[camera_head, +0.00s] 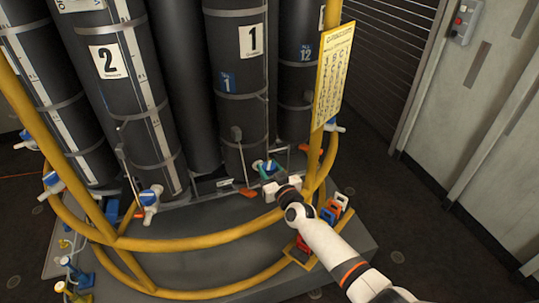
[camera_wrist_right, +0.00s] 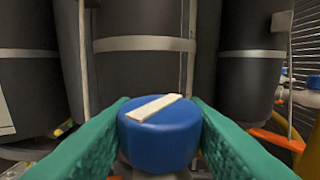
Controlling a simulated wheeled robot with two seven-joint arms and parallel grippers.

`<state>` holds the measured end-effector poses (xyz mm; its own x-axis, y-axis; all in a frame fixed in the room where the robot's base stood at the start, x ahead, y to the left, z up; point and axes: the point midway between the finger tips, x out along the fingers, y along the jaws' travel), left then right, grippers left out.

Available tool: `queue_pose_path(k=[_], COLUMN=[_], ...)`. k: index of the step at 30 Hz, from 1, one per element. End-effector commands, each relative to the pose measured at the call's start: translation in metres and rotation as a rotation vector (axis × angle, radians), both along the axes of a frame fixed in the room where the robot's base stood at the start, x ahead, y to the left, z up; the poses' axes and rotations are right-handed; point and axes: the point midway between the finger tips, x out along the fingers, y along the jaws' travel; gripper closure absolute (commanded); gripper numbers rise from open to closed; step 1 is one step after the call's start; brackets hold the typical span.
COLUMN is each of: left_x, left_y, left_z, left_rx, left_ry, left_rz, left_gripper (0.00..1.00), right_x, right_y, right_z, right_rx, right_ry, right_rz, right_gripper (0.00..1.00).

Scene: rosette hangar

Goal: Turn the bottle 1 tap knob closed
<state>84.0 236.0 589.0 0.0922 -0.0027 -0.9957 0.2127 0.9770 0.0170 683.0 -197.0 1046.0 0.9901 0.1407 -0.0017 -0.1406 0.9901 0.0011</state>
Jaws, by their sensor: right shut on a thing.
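The bottle 1 tap knob (camera_wrist_right: 160,143) is a round blue cap with a white bar across its top, in the middle of the right wrist view. The bar slants from lower left to upper right. My right gripper (camera_wrist_right: 161,150) has its green finger pads on both sides of the knob, shut on it. My left gripper is not in view.
A yellow rail (camera_head: 190,244) curves in front of the cylinders, with a yellow post (camera_head: 323,140) right of my gripper. Cylinder 2 (camera_head: 120,100) and its blue-and-white tap (camera_head: 150,197) stand to the left. Orange and blue clips (camera_head: 335,207) are beside my right arm.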

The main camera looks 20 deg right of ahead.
Motion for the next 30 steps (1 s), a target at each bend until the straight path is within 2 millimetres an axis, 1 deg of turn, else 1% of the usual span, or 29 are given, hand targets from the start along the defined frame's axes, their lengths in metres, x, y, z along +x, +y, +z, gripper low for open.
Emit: queue_pose_path(k=[1, 6, 9, 18, 30], left_x=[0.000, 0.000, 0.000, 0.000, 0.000], left_y=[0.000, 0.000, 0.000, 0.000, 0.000], left_z=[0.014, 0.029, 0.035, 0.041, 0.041], left_rx=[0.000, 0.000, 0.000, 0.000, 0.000], left_ry=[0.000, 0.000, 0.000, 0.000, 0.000], left_rz=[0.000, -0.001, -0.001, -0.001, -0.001], left_gripper=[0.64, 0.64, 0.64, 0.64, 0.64], right_x=[0.000, 0.001, 0.001, 0.002, 0.002], right_y=[0.002, 0.002, 0.002, 0.001, 0.000], right_z=[0.008, 0.006, 0.005, 0.003, 0.003], right_rx=[0.007, 0.007, 0.006, 0.002, -0.001], right_ry=[0.000, -0.001, -0.002, -0.005, -0.008], right_rz=[-0.028, -0.124, -0.178, -0.291, -0.315], right_gripper=[0.83, 0.84, 0.84, 0.84, 0.84])
